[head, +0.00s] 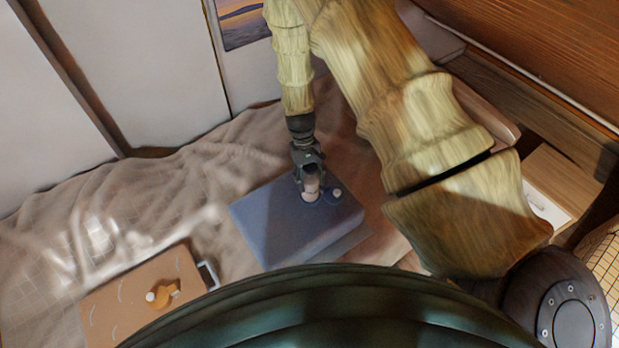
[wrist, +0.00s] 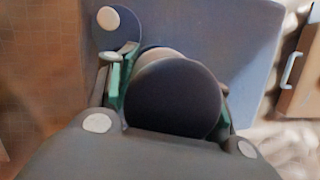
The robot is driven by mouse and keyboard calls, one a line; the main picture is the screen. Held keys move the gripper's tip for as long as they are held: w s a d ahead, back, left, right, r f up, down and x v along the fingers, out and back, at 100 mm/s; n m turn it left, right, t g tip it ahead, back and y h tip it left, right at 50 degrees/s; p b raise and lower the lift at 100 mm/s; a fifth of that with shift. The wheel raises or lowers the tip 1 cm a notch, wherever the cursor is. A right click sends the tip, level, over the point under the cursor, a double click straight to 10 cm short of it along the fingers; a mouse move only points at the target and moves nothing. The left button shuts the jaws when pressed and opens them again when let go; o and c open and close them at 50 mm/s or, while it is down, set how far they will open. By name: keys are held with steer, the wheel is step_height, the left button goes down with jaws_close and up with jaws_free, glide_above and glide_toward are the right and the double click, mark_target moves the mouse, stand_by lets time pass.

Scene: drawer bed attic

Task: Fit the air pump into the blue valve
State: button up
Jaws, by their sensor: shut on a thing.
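My gripper (head: 308,168) is shut on the air pump, a pale, stubby cylinder (head: 311,187) low over the blue block's top. In the wrist view the pump's dark round end (wrist: 172,98) fills the space between my fingers, with a pale rim (wrist: 160,55) behind it. The blue valve's round flap with a white knob (head: 336,193) lies just right of the pump; it shows at upper left in the wrist view (wrist: 108,20). The pump hides the rest of the valve, and I cannot tell whether the pump touches it or sits in it.
The blue block (head: 290,235) lies on a rumpled beige sheet (head: 180,185). Wooden furniture (head: 555,180) stands at the right.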

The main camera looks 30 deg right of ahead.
steer(key=shift+f+b, duration=0.3)
steer(key=shift+f, duration=0.3)
steer(key=o, duration=1.3)
steer(key=shift+c, duration=0.2)
steer(key=shift+r, duration=0.15)
steer(key=shift+v, duration=3.6)
